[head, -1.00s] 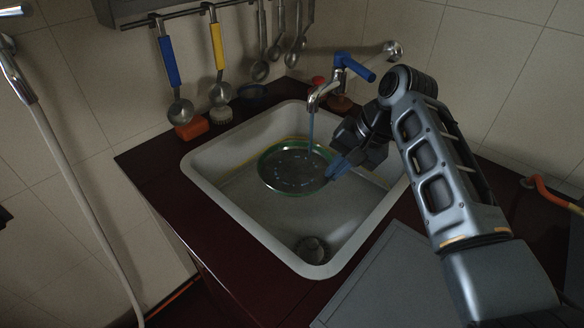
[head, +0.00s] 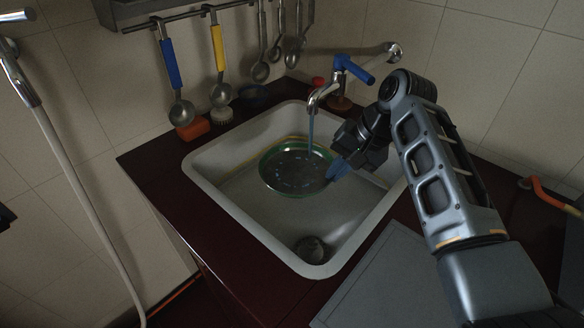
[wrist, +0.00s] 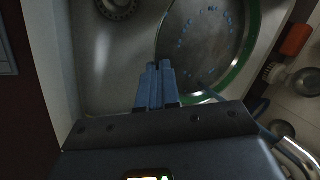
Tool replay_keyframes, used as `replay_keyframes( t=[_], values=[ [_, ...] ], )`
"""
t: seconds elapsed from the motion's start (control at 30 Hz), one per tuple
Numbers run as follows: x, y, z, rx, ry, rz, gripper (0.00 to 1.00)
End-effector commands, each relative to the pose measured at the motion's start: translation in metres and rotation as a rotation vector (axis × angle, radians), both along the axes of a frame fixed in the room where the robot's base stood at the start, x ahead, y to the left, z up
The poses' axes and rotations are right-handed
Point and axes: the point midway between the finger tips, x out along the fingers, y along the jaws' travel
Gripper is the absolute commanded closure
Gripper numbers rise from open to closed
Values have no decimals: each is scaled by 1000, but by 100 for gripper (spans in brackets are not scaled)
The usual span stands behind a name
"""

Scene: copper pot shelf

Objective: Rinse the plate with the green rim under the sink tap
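The plate with the green rim (head: 291,172) is inside the sink, under the tap (head: 326,92). A stream of water runs from the tap onto the plate, and drops lie on its dark face. My gripper (head: 338,169) is at the plate's right edge, its blue fingers close together on the rim. In the wrist view the fingers (wrist: 157,86) meet at the near edge of the plate (wrist: 205,45). The part of the rim between the fingers is hidden.
The white sink (head: 217,192) has a drain (head: 312,248) at its near end. An orange sponge (head: 192,129) and a brush (head: 221,115) lie behind it on the left. Utensils hang above. A grey board (head: 385,285) lies on the counter in front.

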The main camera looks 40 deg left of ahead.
Motion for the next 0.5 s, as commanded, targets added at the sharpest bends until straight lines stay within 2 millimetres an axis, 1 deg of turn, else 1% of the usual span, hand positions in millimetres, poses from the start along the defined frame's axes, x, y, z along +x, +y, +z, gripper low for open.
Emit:
replay_keyframes(
  t=[0.23, 0.5],
  values=[
    [-2, -1, 2, 1, 0, 0, 100],
    [-13, -7, 4, 1, 0, 1, 100]
  ],
)
